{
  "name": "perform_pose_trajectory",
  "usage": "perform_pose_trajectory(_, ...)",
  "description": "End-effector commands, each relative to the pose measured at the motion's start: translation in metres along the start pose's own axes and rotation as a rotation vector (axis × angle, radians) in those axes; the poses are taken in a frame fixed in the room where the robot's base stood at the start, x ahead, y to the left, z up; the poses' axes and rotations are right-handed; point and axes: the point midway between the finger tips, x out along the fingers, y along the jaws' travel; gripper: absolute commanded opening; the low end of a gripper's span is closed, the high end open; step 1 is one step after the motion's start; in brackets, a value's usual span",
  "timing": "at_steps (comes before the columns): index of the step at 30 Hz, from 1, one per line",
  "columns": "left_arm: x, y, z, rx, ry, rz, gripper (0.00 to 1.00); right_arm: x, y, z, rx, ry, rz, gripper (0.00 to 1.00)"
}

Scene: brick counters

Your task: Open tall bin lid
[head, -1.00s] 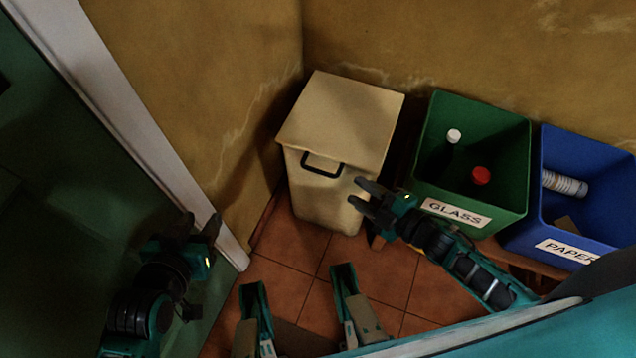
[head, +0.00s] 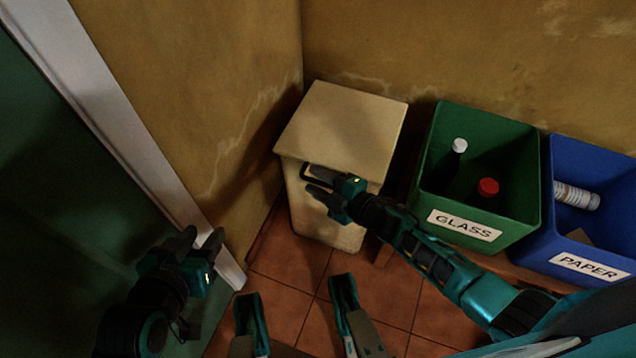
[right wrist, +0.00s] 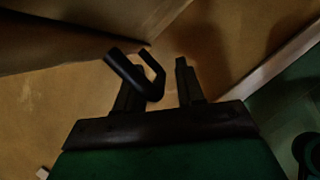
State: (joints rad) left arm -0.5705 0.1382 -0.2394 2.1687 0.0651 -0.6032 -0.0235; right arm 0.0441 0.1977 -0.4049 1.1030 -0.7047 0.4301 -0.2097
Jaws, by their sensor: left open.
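The tall beige bin (head: 310,215) stands in the corner with its flat lid (head: 345,120) down. A dark loop handle (head: 305,172) sits on its front, just below the lid edge. My right gripper (head: 313,180) is open at the handle and covers part of it. In the right wrist view the handle (right wrist: 140,75) overlaps the left finger and reaches into the gap between the open fingers (right wrist: 158,85). I cannot tell whether they touch. My left gripper (head: 198,240) is open and empty at the lower left, away from the bin.
A green GLASS box (head: 475,215) holding bottles and a blue PAPER box (head: 560,240) stand right of the bin. A wall (head: 225,90) is close on the bin's left, with a white door frame (head: 130,130) beside it. Tiled floor (head: 385,300) lies in front.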

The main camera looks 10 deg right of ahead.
Motion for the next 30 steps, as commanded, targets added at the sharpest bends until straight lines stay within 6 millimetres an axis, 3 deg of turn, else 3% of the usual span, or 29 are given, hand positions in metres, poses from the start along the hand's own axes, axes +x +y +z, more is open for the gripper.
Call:
perform_pose_trajectory(9, 0.0011, -0.0001, -0.0028, -0.001, 0.007, 0.0, 0.43, 0.0025, 0.0001, -0.0002, 0.0, 0.0, -0.001, 0.38)
perform_pose_trajectory(21, 0.0014, -0.0008, -0.002, -0.001, 0.007, -0.001, 0.43, 0.0022, 0.0, -0.0001, 0.0, 0.0, 0.0, 0.0)
perform_pose_trajectory(30, 0.0014, -0.0012, -0.0014, -0.002, 0.006, -0.002, 0.43, 0.0021, 0.0, 0.0, 0.0, 0.0, 0.0, 0.0)
